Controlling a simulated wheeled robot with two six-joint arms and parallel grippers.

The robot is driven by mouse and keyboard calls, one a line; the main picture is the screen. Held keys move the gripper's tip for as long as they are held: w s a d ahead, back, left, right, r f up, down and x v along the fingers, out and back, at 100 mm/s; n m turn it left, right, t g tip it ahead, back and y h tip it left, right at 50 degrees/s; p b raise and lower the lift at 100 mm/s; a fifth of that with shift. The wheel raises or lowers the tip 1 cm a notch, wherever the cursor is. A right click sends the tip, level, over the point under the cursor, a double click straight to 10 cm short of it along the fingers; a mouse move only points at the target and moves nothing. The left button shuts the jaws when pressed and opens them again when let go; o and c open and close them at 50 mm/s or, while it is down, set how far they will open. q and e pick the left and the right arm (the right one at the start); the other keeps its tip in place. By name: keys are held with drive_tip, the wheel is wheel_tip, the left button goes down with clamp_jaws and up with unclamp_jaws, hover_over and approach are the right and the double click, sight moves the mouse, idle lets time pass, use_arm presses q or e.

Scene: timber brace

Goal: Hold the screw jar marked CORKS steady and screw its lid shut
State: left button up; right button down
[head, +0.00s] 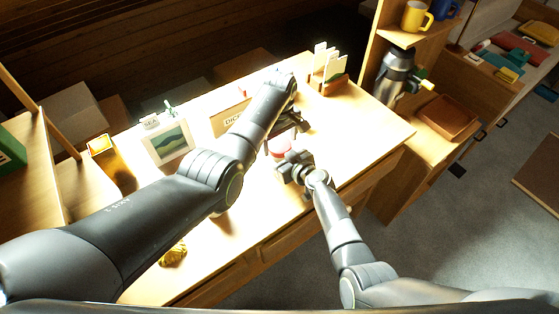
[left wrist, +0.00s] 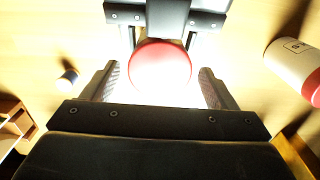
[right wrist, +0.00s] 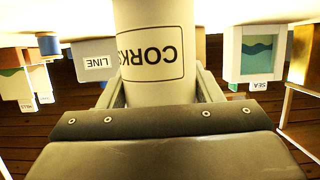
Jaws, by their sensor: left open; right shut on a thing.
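The screw jar marked CORKS (right wrist: 155,45) stands between the fingers of my right gripper (right wrist: 162,90), which is shut on its body; the label appears upside down in the right wrist view. The red lid (left wrist: 160,72) is seen from above in the left wrist view, over the jar. The red lid also shows in the head view (head: 280,147). My left gripper (left wrist: 160,88) is open above it, one finger on each side with gaps between. The right gripper (head: 292,168) reaches in from the front in the head view. Whether the lid's thread is engaged cannot be seen.
Another pale jar with a red end (left wrist: 296,68) is off to the right in the left wrist view. The DICE box (head: 231,120), a framed picture (head: 172,145) and a card holder (head: 334,86) stand on the table. A crumpled yellow thing (head: 173,253) lies near the front.

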use_arm(q)
drive_tip(key=shift+f, duration=0.45)
drive_tip(key=c, duration=1)
drive_tip(key=m, duration=0.9)
drive_tip(key=shift+m, duration=0.4)
drive_tip(key=o, duration=1.1)
drive_tip(key=shift+c, duration=0.2)
